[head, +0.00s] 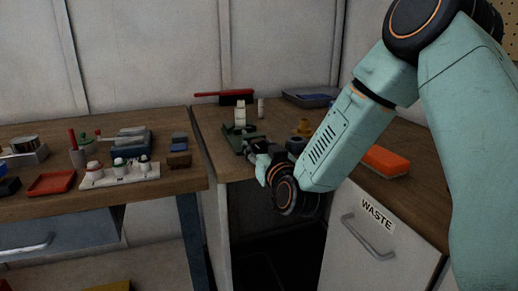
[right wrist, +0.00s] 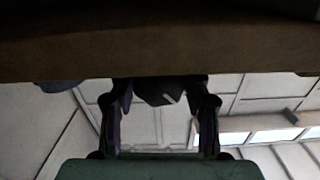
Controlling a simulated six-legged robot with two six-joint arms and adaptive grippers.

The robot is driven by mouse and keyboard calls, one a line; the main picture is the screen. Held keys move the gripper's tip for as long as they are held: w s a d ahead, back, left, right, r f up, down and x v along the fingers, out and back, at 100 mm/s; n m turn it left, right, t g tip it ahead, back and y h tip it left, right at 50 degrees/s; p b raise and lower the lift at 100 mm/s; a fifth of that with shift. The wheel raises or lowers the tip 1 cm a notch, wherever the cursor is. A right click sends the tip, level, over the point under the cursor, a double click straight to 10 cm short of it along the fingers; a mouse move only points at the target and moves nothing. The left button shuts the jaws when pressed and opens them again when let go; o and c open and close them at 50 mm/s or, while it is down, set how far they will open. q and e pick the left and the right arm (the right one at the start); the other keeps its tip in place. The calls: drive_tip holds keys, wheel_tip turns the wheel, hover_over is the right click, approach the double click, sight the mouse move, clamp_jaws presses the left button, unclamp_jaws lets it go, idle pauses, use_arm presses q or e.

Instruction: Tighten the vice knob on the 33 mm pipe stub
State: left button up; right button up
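The green vice (head: 236,136) sits on the right bench near its front left corner. A short white upright piece, probably the pipe stub (head: 240,114), stands at the vice; I cannot tell how firmly it is held. My right gripper (head: 254,152) is at the vice's front end and mostly hidden by my wrist. In the right wrist view its two fingers (right wrist: 160,112) stand apart, with a dark piece, probably the vice knob (right wrist: 158,92), between their tips. I see gaps beside that piece, and contact is not clear. My left gripper is not in view.
The bench edge (right wrist: 60,50) runs close across the right wrist view. A red-handled brush (head: 225,95) lies behind the vice, and an orange sponge (head: 385,160) lies to the right. The left bench (head: 190,183) holds a red tray (head: 52,183) and several small items. A WASTE door (head: 360,240) is below.

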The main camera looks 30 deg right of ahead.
drive_tip(key=c, duration=0.5)
drive_tip(key=shift+m, duration=1.3)
drive_tip(key=o, duration=1.1)
drive_tip(key=shift+o, duration=0.2)
drive_tip(key=v, duration=0.7)
drive_tip(key=shift+s, duration=0.25)
